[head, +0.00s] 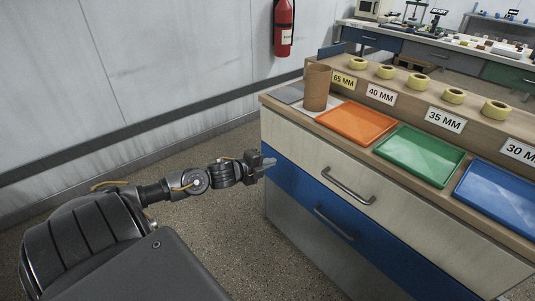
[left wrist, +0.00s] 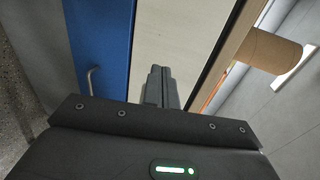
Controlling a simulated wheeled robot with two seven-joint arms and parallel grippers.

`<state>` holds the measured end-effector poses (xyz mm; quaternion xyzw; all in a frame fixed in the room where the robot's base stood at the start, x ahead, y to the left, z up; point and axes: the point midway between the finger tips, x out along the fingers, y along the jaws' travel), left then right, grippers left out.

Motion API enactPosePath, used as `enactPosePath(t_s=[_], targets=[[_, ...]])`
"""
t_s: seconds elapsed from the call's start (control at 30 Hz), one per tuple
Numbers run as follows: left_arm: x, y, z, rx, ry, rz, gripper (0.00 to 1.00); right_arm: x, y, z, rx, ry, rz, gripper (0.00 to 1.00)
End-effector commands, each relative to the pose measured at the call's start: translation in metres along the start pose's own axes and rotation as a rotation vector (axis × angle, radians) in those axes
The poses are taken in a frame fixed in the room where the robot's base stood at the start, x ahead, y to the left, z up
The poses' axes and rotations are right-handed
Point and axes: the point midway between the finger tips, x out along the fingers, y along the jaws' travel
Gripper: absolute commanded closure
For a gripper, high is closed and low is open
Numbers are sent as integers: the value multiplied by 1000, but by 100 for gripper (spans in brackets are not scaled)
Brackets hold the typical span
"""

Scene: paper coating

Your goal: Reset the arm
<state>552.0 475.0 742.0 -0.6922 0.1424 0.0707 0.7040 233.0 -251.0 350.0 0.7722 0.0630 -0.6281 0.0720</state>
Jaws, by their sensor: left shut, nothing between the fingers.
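My left arm (head: 197,180) reaches in from the left in the head view. Its gripper (head: 268,163) is in front of the cabinet's left side, below the worktop level. In the left wrist view the left gripper (left wrist: 160,75) has its two fingers together, shut and empty, pointing toward the cabinet's drawer fronts. My right gripper is not in view.
The cabinet (head: 310,160) has drawers with metal handles (head: 348,187). On its top stand a brown cardboard tube (head: 316,88), an orange tray (head: 357,123), a green tray (head: 419,156) and a blue tray (head: 500,193). Tape rolls (head: 453,96) sit on a labelled ledge. Floor is free at left.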

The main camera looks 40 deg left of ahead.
Motion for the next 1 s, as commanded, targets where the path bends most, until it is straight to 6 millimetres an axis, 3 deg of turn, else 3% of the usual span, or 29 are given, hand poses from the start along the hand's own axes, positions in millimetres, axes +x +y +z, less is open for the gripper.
enactPosePath(t_s=[0.5, 0.63, 0.77, 0.87, 1.0], targets=[[-5, 0, -1, -1, 2, 1, 100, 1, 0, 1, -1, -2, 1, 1], [-3, 19, 8, -60, -28, 31, 100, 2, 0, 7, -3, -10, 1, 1], [-3, 84, 27, -234, -118, 121, 100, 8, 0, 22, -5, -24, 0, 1], [-13, 160, 34, -414, -215, 219, 100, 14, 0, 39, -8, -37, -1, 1], [-45, 269, 19, -647, -351, 361, 100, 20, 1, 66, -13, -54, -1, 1]])
